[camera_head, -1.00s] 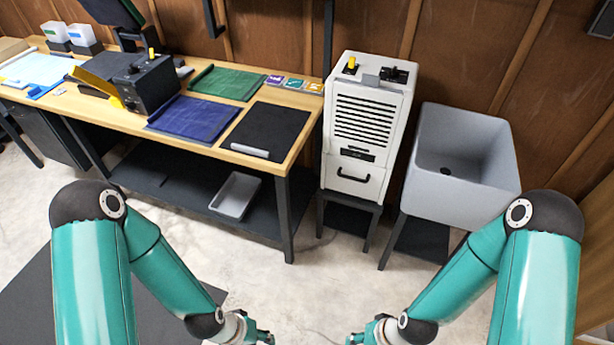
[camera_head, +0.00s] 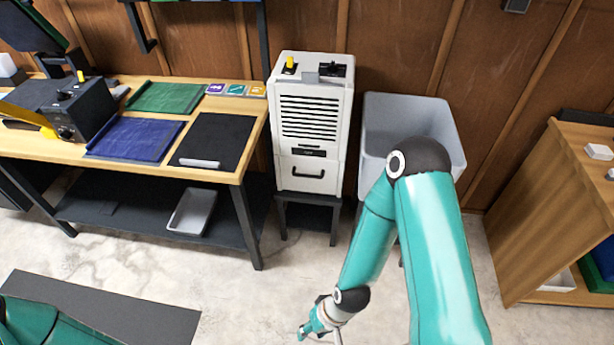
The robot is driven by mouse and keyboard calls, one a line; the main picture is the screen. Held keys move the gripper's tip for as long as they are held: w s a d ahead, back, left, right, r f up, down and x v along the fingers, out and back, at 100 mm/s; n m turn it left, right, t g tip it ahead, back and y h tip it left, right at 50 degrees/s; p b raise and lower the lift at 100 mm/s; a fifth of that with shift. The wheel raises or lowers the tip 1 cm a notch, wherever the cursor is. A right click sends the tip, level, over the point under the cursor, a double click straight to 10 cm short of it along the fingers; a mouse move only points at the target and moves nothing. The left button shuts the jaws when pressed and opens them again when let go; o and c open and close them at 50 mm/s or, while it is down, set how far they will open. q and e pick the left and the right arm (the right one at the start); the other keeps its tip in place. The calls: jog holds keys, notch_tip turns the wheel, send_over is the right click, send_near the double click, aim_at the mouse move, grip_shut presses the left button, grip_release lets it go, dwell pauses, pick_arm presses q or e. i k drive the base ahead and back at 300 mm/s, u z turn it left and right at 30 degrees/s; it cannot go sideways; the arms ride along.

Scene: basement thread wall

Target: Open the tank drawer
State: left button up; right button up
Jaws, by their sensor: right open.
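The tank drawer (camera_head: 309,175) is the lower front of a white dehumidifier-like unit (camera_head: 310,118) with dark vent slots, standing on a dark stand. The drawer looks closed, and its dark handle (camera_head: 307,174) shows on its front. My right gripper (camera_head: 306,334) is at the bottom of the view, below and in front of the unit, well apart from the drawer. It is open, with no object seen in it. My left gripper is out of view; only part of my left arm shows at the lower left.
A grey sink (camera_head: 413,112) stands right of the unit, partly hidden by my right arm. A wooden workbench (camera_head: 225,172) stands to the left, with a grey bin (camera_head: 192,212) on its lower shelf. A wooden shelf (camera_head: 555,210) is at the right. The concrete floor in front is clear.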

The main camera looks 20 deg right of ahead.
aim_at(312, 162)
jog(key=u, duration=0.05)
jog(key=i, duration=1)
jog(key=z, duration=0.05)
